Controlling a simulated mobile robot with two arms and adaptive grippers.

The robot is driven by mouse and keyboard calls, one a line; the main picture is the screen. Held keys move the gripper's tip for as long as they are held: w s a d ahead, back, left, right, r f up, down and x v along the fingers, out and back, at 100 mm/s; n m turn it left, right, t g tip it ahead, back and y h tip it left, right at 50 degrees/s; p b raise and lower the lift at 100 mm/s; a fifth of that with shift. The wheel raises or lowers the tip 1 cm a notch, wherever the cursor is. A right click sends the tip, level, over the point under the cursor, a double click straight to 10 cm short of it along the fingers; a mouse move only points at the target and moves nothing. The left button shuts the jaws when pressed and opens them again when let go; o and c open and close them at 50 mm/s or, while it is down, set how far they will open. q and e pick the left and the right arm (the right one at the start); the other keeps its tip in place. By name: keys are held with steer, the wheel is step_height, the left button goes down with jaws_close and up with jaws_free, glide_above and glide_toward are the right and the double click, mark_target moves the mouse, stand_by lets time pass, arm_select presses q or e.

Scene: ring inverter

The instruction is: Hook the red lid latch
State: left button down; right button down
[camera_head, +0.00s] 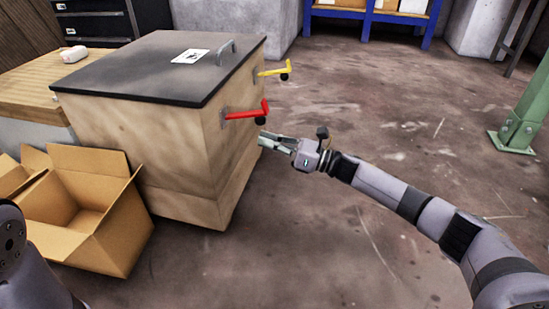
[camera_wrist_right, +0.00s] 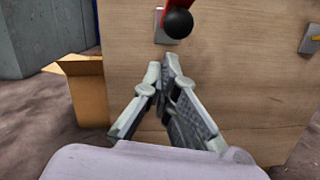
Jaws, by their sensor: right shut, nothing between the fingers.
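A red lid latch (camera_head: 247,113) with a dark ball at its end sticks out from the right side of a wooden box (camera_head: 180,170), below the dark lid (camera_head: 150,62). In the right wrist view, the latch's black ball (camera_wrist_right: 178,23) and part of its red arm show at the top. My right gripper (camera_head: 262,137) is shut and empty, just below the red latch and close to the box's side panel. It also shows in the right wrist view (camera_wrist_right: 163,68), below the ball and apart from it. My left gripper is out of view.
A yellow latch (camera_head: 275,71) sits farther back on the same side of the box. An open cardboard box (camera_head: 115,235) stands at the front left. The floor right of the wooden box is clear, up to a green post (camera_head: 525,120).

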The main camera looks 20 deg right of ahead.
steer(key=shift+w+r, duration=0.1)
steer(key=shift+r, duration=0.3)
